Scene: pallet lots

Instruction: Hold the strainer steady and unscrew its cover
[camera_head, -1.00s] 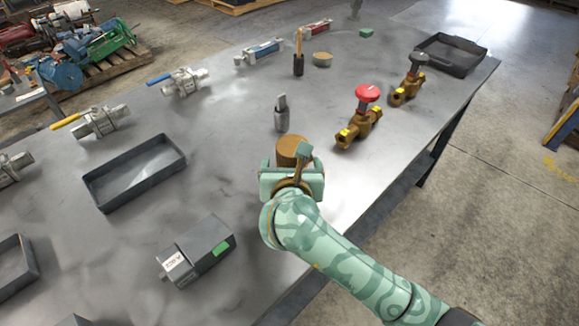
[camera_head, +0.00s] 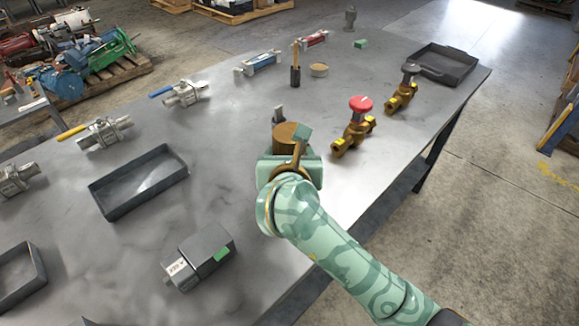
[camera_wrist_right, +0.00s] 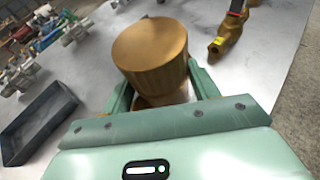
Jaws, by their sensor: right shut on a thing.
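My right gripper (camera_head: 289,160) is shut on a brass-brown cylinder (camera_head: 291,134) with a flat round top, above the near-right part of the bench. The cylinder also shows in the right wrist view (camera_wrist_right: 152,50), upright between the two fingers, with ridged sides and a paler part below. I cannot tell whether it is the strainer, its cover or both. A small grey metal piece (camera_head: 278,110) stands just behind it, its lower part hidden by the cylinder. My left gripper is not in view.
Brass valves, one with a red handwheel (camera_head: 360,104) and one dark-handled (camera_head: 410,70), lie to the right. An empty dark tray (camera_head: 140,198) and a grey block with a green label (camera_head: 205,255) are left. The bench (camera_head: 225,150) is clear between them.

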